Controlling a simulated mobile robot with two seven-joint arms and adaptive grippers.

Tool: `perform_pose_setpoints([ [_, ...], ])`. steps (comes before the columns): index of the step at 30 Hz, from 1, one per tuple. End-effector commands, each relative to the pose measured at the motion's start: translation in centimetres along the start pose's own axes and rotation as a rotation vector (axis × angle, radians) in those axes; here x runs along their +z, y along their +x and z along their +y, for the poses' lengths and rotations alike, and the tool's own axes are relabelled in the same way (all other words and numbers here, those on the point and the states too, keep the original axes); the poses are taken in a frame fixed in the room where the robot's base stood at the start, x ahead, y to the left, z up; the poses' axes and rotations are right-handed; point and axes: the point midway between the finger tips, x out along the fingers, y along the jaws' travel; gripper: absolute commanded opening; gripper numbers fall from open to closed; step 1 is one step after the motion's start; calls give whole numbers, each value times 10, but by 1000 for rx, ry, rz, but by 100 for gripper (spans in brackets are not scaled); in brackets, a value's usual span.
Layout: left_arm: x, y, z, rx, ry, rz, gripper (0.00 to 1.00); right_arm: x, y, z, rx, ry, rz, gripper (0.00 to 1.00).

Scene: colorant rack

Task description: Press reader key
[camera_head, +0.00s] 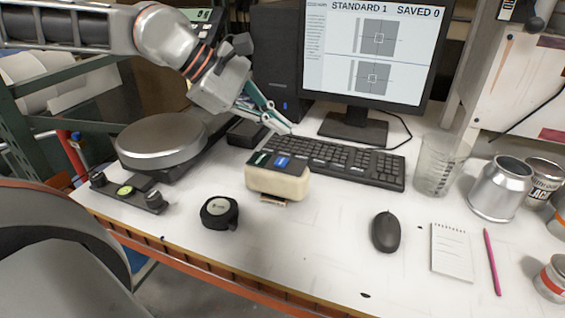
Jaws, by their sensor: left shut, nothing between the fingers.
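The reader (277,184) is a cream block with a dark top, standing on the white bench in front of the keyboard. Its top carries a green key (259,158) and a blue key (283,162). My left gripper (285,129) comes in from the upper left and is shut and empty. In the picture its fingertips are just above the reader's keys, over the left end of the keyboard; they look apart from the keys. The monitor (372,50) reads "STANDARD 1 SAVED 0" and shows two grey squares with crosshairs. My right gripper is not in view.
A black keyboard (345,163) lies behind the reader. A round metal scale (160,139) stands left, a tape measure (220,212) at front left. A mouse (386,232), notepad (451,252), pink pencil (492,262), beaker (438,165) and metal cans (499,188) are right. The front middle is clear.

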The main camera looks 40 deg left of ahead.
Motion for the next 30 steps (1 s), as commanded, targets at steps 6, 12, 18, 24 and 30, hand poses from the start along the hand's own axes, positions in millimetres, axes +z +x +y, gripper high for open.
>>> perform_pose_setpoints([
  [6,-16,23,-16,-4,-2,0,0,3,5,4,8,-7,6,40],
  [12,-24,34,-24,-3,-3,0,0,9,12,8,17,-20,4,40],
  [18,-26,36,-26,0,-1,-1,0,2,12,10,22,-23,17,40],
  [24,-26,36,-26,1,-1,-1,0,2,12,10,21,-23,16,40],
  [30,-26,36,-26,0,-1,-1,0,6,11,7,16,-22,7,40],
])
